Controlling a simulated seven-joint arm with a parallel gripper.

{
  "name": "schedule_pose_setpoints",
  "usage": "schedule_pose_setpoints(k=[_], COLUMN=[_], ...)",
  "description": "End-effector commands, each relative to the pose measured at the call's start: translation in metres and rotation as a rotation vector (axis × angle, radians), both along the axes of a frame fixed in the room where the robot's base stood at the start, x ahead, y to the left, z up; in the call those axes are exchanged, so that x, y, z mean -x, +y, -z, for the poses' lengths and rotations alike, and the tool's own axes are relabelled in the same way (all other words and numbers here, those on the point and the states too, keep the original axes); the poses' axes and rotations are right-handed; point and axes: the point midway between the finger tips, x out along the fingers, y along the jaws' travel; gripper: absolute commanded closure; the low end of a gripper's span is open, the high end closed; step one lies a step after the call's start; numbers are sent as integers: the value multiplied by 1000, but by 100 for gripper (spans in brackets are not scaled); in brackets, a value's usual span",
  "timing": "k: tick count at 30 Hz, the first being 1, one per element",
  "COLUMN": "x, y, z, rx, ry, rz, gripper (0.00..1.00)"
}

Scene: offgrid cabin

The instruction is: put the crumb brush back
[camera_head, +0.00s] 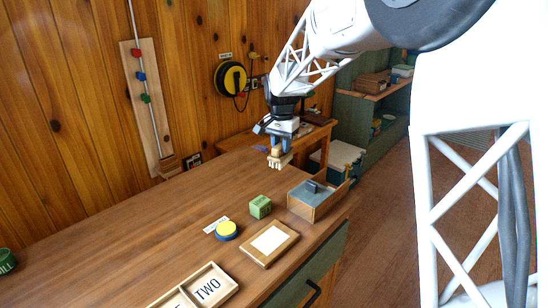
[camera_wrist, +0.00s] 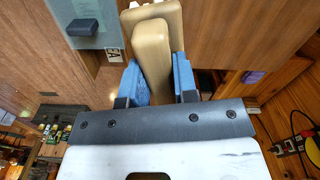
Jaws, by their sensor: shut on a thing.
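The crumb brush (camera_head: 280,162) hangs from my gripper (camera_head: 279,147), bristles down, in the air above the far part of the wooden counter (camera_head: 160,215). In the wrist view its tan wooden body (camera_wrist: 153,60) sits between the two blue fingers of my gripper (camera_wrist: 158,82), which are shut on it. The brush is apart from the counter, and no holder made for it can be made out.
Nearby are a green cube (camera_head: 260,207), a yellow-and-blue disc (camera_head: 227,231), a framed white card (camera_head: 268,243) and a lettered tray (camera_head: 208,287). The counter's left middle is clear.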

Motion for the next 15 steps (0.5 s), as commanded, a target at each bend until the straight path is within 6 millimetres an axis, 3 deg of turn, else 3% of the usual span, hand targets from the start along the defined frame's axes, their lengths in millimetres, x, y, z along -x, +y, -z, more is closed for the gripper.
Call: schedule_pose_setpoints(k=[6, 15], x=[-48, -80], y=[-24, -42], z=[-3, -5], rx=[0, 0], ry=[-1, 0], rz=[136, 236], gripper=[100, 100])
